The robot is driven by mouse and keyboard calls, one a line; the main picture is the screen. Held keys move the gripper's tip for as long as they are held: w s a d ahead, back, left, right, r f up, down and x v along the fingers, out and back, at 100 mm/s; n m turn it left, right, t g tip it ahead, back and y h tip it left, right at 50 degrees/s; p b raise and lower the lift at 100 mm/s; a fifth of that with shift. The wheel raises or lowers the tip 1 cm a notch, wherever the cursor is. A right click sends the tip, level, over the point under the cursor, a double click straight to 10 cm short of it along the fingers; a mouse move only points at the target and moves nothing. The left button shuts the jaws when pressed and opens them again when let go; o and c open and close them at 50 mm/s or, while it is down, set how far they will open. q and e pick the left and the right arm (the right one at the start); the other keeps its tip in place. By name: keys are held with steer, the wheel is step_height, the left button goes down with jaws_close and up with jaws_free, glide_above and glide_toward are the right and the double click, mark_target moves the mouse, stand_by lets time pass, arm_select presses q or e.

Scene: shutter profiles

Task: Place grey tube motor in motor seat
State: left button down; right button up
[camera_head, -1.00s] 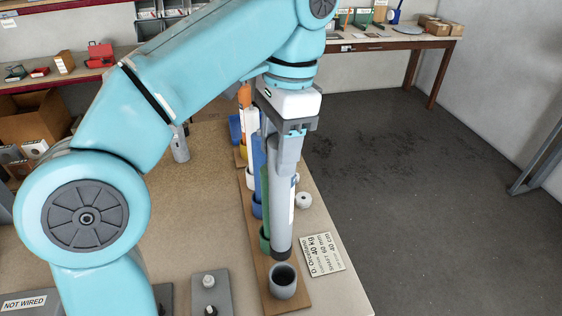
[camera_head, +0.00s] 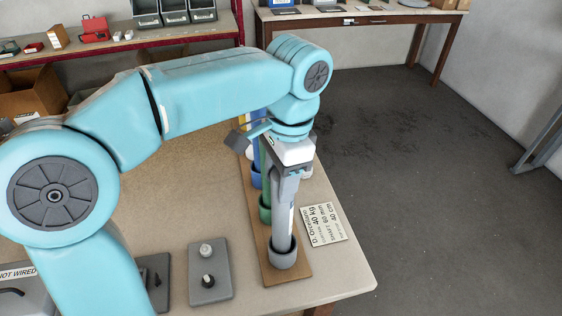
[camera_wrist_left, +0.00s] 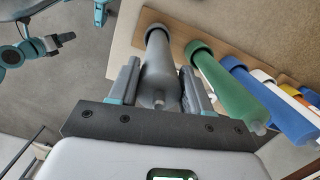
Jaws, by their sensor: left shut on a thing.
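The grey tube motor (camera_head: 284,218) stands about upright with its lower end inside the grey motor seat (camera_head: 284,255), at the near end of the wooden rack board. My left gripper (camera_head: 287,172) is shut on the motor's upper part. In the left wrist view the grey motor (camera_wrist_left: 159,70) lies between the two fingers of my left gripper (camera_wrist_left: 162,88), and its far end meets the grey seat (camera_wrist_left: 157,29). Whether it rests on the seat's bottom is hidden. My right gripper is not in view in the head camera.
A green tube (camera_wrist_left: 228,90) and a blue tube (camera_wrist_left: 270,100) stand in their cups beside the grey one. A paper label (camera_head: 324,223) lies right of the board. A grey switch plate (camera_head: 209,272) is to its left. The table's right edge is close.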

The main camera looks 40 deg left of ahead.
arm_select(q)
steer(key=shift+w+f, duration=0.15)
steer(key=shift+f, duration=0.1)
steer(key=c, duration=0.8)
jaws_free()
steer(key=o, duration=0.3)
steer(key=shift+d, duration=0.1)
steer(key=shift+f, duration=0.1)
